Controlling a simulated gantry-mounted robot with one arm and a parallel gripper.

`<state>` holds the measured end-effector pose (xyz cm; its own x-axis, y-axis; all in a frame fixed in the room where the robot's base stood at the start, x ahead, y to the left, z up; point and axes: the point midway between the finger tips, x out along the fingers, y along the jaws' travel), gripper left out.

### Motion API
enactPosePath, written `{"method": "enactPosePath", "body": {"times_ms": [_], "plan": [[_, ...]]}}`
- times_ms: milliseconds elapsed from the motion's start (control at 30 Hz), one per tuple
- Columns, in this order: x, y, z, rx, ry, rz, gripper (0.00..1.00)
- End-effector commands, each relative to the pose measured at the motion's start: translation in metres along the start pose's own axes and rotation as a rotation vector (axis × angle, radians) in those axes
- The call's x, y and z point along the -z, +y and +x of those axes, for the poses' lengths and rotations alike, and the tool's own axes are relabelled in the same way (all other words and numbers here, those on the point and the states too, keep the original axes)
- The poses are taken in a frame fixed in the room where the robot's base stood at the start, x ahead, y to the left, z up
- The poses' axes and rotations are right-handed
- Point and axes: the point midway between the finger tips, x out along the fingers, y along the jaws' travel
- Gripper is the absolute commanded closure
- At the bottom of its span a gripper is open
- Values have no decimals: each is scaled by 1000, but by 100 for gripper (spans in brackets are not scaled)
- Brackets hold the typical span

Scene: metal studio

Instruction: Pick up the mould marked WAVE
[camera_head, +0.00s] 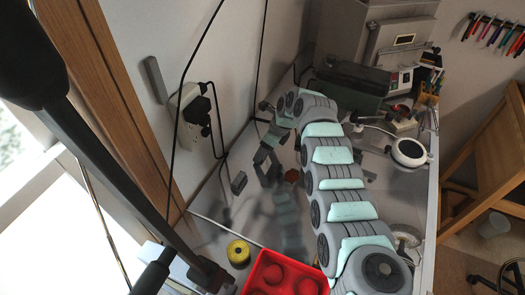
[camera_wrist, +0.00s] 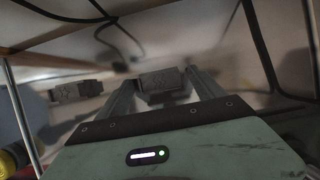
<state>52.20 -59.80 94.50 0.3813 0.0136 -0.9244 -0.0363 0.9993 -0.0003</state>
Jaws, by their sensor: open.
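Two grey blocks, likely moulds, show in the wrist view. One grey block (camera_wrist: 162,84) lies between the tips of my open gripper (camera_wrist: 160,78), with raised marking on its face. The other grey block (camera_wrist: 76,90) lies apart to the left and also has a marking. I cannot read either marking, so I cannot tell which says WAVE. In the head view my gripper (camera_head: 266,160) is low over the shiny bench. A small grey block (camera_head: 239,183) stands to its left, clear of the fingers. Any block between the jaws is not distinct there.
A yellow roll (camera_head: 238,252) and a red tray (camera_head: 285,275) stand near the front of the bench. A small orange-brown thing (camera_head: 292,175) is right of my gripper. A wall socket with plugs and cables (camera_head: 195,112) is at left. A dark green box (camera_head: 350,85) stands behind.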

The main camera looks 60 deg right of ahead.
Motion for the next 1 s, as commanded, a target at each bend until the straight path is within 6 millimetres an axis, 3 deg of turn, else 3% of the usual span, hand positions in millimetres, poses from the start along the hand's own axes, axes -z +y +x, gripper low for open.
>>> {"method": "enactPosePath", "body": {"times_ms": [233,1000], "plan": [[0,0,0,0,0,0,23],[0,0,0,0,0,0,86]]}}
